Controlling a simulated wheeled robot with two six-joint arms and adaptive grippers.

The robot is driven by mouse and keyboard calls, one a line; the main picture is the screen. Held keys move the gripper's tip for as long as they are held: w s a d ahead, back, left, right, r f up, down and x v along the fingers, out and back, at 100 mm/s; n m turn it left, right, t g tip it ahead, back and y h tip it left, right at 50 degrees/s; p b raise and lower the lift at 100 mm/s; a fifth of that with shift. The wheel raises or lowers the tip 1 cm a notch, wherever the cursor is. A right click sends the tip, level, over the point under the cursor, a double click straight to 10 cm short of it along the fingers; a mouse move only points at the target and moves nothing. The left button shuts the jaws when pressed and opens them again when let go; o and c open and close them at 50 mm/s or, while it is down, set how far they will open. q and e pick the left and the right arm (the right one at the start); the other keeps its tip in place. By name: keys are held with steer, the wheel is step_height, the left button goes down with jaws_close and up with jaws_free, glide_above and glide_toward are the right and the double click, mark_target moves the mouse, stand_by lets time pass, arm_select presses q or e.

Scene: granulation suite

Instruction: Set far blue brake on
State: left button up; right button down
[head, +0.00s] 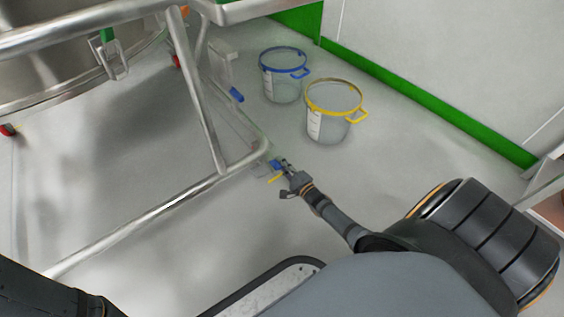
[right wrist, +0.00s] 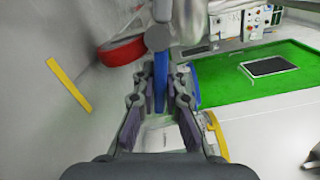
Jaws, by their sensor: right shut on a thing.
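A steel frame on casters (head: 212,120) stands at the left of the head view. One small blue brake lever (head: 236,94) shows at its farther corner. Another blue brake lever (head: 276,164) shows at the nearer corner, at my right gripper's tip. My right gripper (head: 283,165) reaches down to this nearer corner. In the right wrist view a blue lever (right wrist: 159,88) stands between the two fingers of the gripper (right wrist: 160,100), which is shut on it. The caster under it is partly hidden. Only part of my left arm shows at the lower left; its gripper is out of view.
A clear bucket with a blue rim (head: 283,62) and one with a yellow rim (head: 335,97) stand on the floor beyond my right gripper. A green skirting strip (head: 420,96) runs along the wall. A steel vessel (head: 60,55) is at upper left. Floor right of the buckets is clear.

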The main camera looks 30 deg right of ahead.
steer(key=shift+f, duration=0.15)
stand_by(0.4)
steer(key=c, duration=1.4)
jaws_free()
steer(key=shift+s, duration=0.1)
steer(key=s, duration=0.8)
steer(key=s+d, duration=0.1)
steer(key=s, duration=0.3)
steer(key=shift+w, duration=0.1)
